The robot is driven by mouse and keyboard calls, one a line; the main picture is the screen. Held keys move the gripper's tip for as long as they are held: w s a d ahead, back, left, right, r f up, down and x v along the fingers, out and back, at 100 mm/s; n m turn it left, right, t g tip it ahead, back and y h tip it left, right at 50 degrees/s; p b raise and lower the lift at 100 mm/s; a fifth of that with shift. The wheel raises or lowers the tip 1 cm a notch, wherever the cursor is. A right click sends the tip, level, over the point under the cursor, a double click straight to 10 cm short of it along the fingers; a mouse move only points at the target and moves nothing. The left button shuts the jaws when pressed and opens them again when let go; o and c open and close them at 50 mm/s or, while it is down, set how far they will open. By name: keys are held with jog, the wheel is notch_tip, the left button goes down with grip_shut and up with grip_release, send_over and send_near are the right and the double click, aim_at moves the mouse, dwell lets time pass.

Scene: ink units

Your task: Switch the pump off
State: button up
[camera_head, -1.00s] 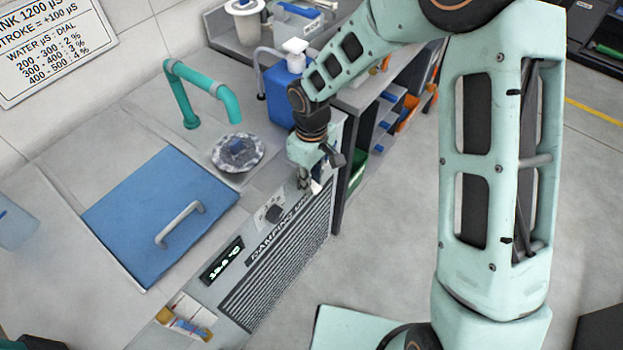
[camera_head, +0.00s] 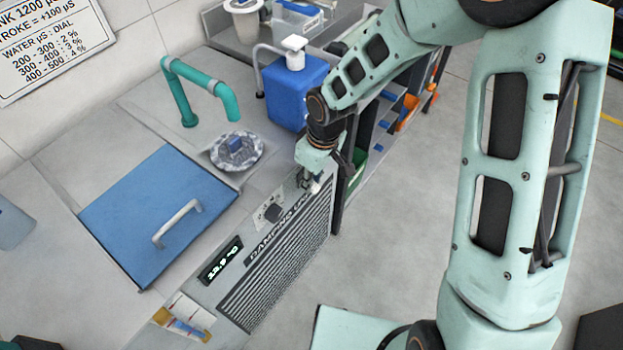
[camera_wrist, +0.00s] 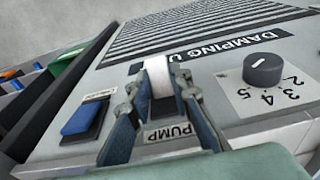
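The pump switch is on the front panel of the damping unit. In the wrist view its pale lever (camera_wrist: 158,76) stands out from a dark base, above a PUMP label (camera_wrist: 167,132). My gripper (camera_wrist: 157,90) is open, with one finger on each side of the lever; I cannot tell whether either finger touches it. In the head view my gripper (camera_head: 312,182) is at the right end of the panel, pointing down, and largely hides the switch.
Left of the pump switch in the wrist view is a blue rocker switch (camera_wrist: 82,120); right is a numbered dial (camera_wrist: 264,68). The head view shows a blue lid (camera_head: 150,205), teal pipe (camera_head: 205,82), blue bottle (camera_head: 292,88) and lit display (camera_head: 221,261).

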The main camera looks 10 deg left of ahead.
aim_at(317, 190)
jog(key=o, duration=0.4)
jog(key=r, duration=0.4)
jog(key=d+r, duration=0.1)
jog(key=r, duration=0.7)
jog(key=shift+s+d, duration=0.3)
jog(key=shift+s, duration=0.05)
